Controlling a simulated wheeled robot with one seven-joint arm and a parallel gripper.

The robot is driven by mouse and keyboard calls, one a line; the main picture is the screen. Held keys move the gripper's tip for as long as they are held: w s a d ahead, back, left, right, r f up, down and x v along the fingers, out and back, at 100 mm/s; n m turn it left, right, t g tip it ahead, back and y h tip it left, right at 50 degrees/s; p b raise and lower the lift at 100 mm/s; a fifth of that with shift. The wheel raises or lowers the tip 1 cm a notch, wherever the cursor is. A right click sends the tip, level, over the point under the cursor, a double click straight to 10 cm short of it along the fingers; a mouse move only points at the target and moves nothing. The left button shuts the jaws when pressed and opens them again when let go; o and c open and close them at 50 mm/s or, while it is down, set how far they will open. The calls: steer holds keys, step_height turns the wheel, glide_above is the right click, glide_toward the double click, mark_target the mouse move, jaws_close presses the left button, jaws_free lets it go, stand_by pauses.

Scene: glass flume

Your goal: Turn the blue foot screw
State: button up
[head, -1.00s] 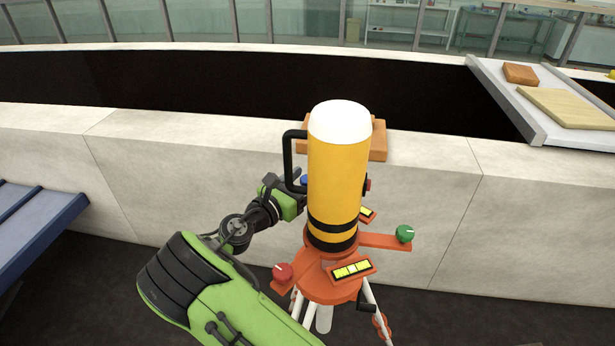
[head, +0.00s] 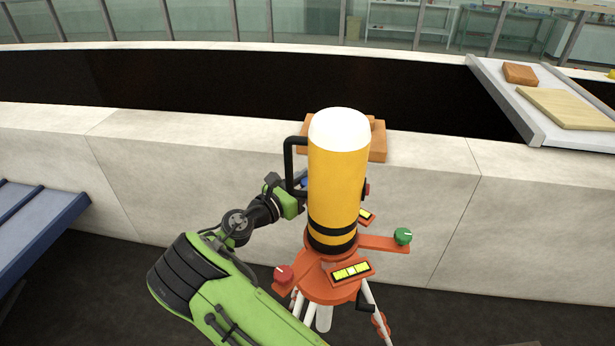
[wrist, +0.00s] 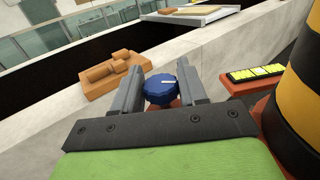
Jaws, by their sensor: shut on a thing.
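The blue foot screw (wrist: 160,88) is a round blue knob with a white mark on top, held between the two grey fingers of my gripper (wrist: 161,80) in the wrist view. In the head view only a bit of its blue (head: 304,183) shows beside the yellow cylinder, which hides most of my gripper. The orange base (head: 330,284) also carries a red screw (head: 283,274) at the front left and a green screw (head: 402,236) at the right. A front level vial (head: 351,271) and a back vial (head: 367,216) are yellow; their bubbles are hard to read.
The yellow instrument (head: 337,185) with a white top and black handle (head: 289,160) stands on white tripod legs close to my gripper. A pale wall (head: 200,175) runs behind, with an orange block (head: 379,142) on top. A blue bench (head: 35,225) is at the left.

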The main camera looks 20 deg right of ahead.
steer(key=shift+g, duration=0.3)
steer(key=o, duration=1)
steer(key=shift+c, duration=0.2)
steer(key=b+v, duration=0.1)
steer(key=v, duration=1.4)
steer(key=shift+a, duration=0.35)
steer(key=shift+s+f, duration=0.1)
steer(key=shift+f, duration=0.05)
